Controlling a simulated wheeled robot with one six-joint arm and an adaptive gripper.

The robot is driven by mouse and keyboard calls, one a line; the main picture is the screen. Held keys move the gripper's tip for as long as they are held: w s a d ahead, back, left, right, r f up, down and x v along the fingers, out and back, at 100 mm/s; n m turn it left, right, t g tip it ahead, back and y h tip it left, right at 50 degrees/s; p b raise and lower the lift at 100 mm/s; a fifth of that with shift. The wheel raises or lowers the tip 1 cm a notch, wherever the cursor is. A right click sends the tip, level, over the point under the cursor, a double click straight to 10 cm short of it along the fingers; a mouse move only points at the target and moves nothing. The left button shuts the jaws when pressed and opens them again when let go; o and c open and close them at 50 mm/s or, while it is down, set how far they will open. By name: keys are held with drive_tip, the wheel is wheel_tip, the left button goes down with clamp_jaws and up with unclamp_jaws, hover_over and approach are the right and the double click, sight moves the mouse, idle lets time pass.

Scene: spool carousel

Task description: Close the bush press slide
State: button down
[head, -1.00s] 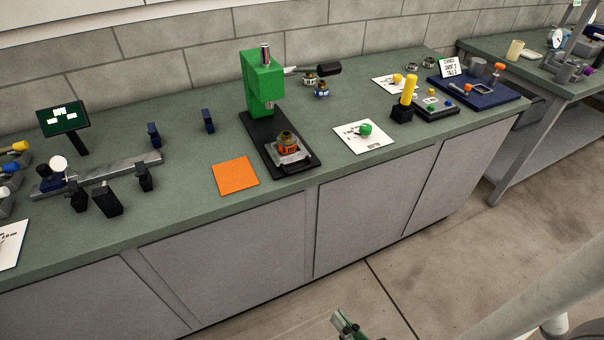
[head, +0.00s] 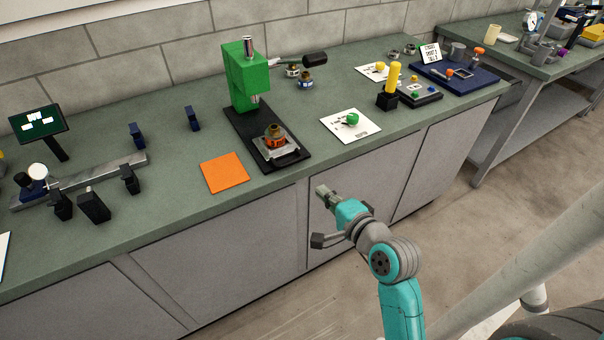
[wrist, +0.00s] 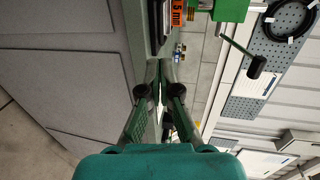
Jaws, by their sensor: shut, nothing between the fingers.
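The green bush press (head: 245,78) stands on a black base (head: 245,122) on the bench. Its silver slide (head: 290,151) sits at the front end of the base, forward of the ram. An orange and brass bush (head: 275,135) rests on the slide. The press also shows at the top of the wrist view (wrist: 230,10), with the orange part (wrist: 178,12) beside it. My gripper (head: 322,190) is in front of the bench, below and right of the slide and apart from it. Its fingers (wrist: 160,66) meet with nothing between them.
An orange mat (head: 224,172) lies left of the press base, and a white card with a green knob (head: 350,124) lies to its right. The press lever (head: 300,61) reaches out to the right. The bench front edge lies between my gripper and the press.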

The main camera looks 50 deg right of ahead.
approach(281, 148)
drive_tip(key=shift+w+f, duration=0.2)
drive_tip(key=shift+f, duration=0.4)
drive_tip(key=shift+w+f, duration=0.2)
drive_tip(key=shift+f, duration=0.4)
drive_tip(key=shift+w+d, duration=0.1)
drive_tip(key=x, duration=0.3)
drive_tip(key=r+x, duration=0.1)
drive_tip(key=x, duration=0.2)
drive_tip(key=r+x, duration=0.1)
drive_tip(key=x, duration=0.2)
drive_tip(key=shift+w+d, duration=0.2)
drive_tip(key=shift+w, duration=0.1)
